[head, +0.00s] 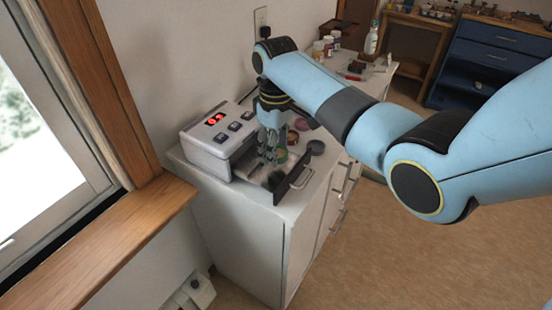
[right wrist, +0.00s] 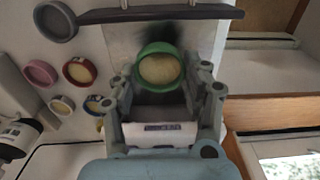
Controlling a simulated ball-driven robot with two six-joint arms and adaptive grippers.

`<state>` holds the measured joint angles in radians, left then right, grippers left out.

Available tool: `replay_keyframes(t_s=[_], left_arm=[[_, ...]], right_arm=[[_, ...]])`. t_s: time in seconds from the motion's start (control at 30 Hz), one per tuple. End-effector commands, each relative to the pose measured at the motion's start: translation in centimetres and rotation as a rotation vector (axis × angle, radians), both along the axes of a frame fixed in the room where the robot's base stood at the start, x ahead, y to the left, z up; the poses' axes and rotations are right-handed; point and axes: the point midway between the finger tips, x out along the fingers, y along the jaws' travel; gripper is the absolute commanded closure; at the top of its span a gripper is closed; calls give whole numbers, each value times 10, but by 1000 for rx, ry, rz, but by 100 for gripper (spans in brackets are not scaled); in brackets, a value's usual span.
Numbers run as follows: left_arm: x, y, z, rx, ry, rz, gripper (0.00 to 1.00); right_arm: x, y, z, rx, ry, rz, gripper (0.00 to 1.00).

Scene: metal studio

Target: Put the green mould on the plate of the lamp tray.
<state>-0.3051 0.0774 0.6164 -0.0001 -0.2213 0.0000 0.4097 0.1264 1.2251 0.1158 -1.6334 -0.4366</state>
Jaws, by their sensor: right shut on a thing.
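The green mould (right wrist: 160,68), a round cup with a pale yellowish filling, sits between the fingers of my right gripper (right wrist: 164,84) in the right wrist view. The gripper is shut on it. In the head view the right gripper (head: 269,154) points down over the pulled-out lamp tray, with the mould's green rim (head: 281,156) partly hidden by the fingers. The tray's pale plate (right wrist: 118,44) lies under the mould, with a dark shadow on it; a gap below the mould is hard to judge. The tray's dark front bar (head: 293,184) shows. My left gripper is out of view.
The white lamp box (head: 208,152) with red digits stands left of the gripper on the white cabinet. A dark grey round mould (right wrist: 55,21), a pink one (right wrist: 40,73), a red one (right wrist: 80,70) and others lie beside the tray. Bottles (head: 371,38) stand farther back.

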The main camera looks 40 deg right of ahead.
Motion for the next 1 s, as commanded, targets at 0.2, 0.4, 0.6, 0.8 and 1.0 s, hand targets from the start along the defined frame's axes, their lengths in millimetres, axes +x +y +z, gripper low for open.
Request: replay_keyframes(t_s=[0.2, 0.4, 0.6, 0.8, 1.0], left_arm=[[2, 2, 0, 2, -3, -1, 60], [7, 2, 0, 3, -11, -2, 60], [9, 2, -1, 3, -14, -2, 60], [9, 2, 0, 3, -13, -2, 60], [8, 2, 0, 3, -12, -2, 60]], right_arm=[[-1, 0, -31, 1, 3, 1, 73], [-1, 0, -34, 1, 0, 0, 73], [-2, 0, -37, 1, 1, 0, 51], [-1, 0, -36, 1, 1, 0, 29], [-1, 0, -36, 1, 1, 0, 29]])
